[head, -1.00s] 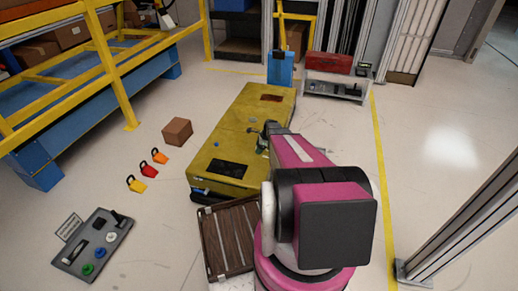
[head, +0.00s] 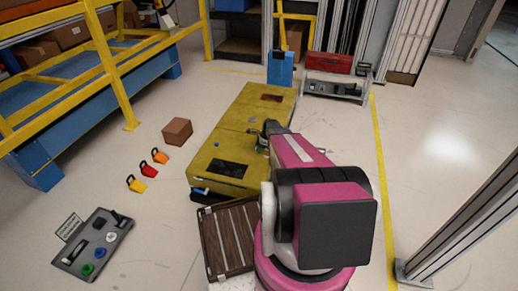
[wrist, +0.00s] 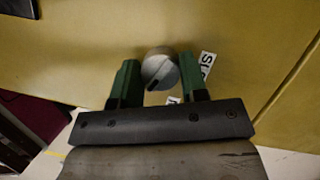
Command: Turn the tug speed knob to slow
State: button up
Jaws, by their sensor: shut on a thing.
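The tug speed knob (wrist: 160,68) is a round grey knob with a dark pointer mark, on the yellow tug (wrist: 235,30). In the wrist view the dark mark is at the knob's lower left. My gripper (wrist: 157,78) has its two green fingers on either side of the knob, shut on it. White labels (wrist: 207,64) with partly hidden black letters sit right of and below the knob. In the head view the yellow tug (head: 240,130) lies ahead and my gripper (head: 265,133) is at its right edge; the knob is hidden there by my arm.
A grey panel with buttons (head: 93,243) lies at lower left. Several coloured padlocks (head: 148,170) and a brown box (head: 177,131) are on the floor left of the tug. A wooden slatted crate (head: 228,238) stands in front. Floor at right is clear.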

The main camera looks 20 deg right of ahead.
jog(key=n+g, duration=0.2)
jog(key=n, duration=0.4)
jog(key=shift+w, duration=0.15)
jog(key=n+g+h, duration=0.1)
jog(key=n+g, duration=0.1)
jog(key=n, duration=0.3)
jog(key=shift+n, duration=0.3)
jog(key=n+h, duration=0.1)
jog(key=n, duration=0.1)
jog(key=n+g+h, duration=0.1)
jog(key=n, duration=0.2)
jog(key=shift+a, duration=0.1)
jog(key=n+h, duration=0.2)
jog(key=n, duration=0.3)
jog(key=shift+n, duration=0.4)
jog(key=o, duration=0.9)
jog(key=shift+a, duration=0.1)
